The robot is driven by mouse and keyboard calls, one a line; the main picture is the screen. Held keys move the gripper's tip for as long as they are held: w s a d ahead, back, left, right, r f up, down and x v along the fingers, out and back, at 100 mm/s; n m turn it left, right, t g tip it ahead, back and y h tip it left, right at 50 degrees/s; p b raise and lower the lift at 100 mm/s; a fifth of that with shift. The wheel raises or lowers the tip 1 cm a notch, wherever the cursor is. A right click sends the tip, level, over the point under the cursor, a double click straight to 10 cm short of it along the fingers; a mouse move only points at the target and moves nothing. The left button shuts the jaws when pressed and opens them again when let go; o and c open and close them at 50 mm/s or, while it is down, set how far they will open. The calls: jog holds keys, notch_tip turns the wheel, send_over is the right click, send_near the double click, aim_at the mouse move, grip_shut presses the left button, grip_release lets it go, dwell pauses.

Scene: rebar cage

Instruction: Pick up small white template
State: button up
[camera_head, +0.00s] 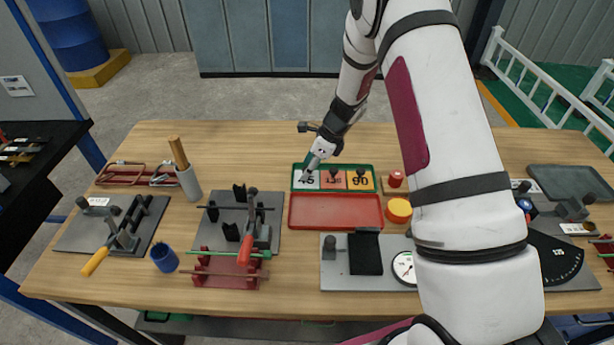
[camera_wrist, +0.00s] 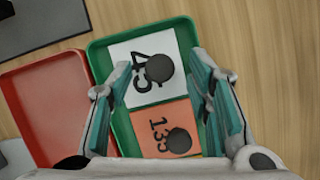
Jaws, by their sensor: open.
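The small white template (camera_head: 304,184) is marked "45" and lies at the left end of the green tray (camera_head: 293,171). In the wrist view, the white template (camera_wrist: 122,58) shows a dark round knob on top. My gripper (camera_wrist: 161,68) is open, with one finger on each side of the knob and nothing held. In the head view my gripper (camera_head: 317,160) is over the left end of the tray and partly covers the template. I cannot tell the height of the fingertips above it.
An orange template (camera_wrist: 150,140) marked "135" lies beside the white one, and a "90" template (camera_head: 361,186) is at the right. An empty red tray (camera_head: 336,210) adjoins the green tray. Bare wood is behind the trays.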

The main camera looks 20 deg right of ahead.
jog(key=shift+w+a+f, duration=0.1)
jog(key=shift+a+f, duration=0.05)
jog(key=shift+f, duration=0.15)
jog(key=shift+c, duration=0.6)
grip_shut()
jog(key=shift+r, duration=0.1)
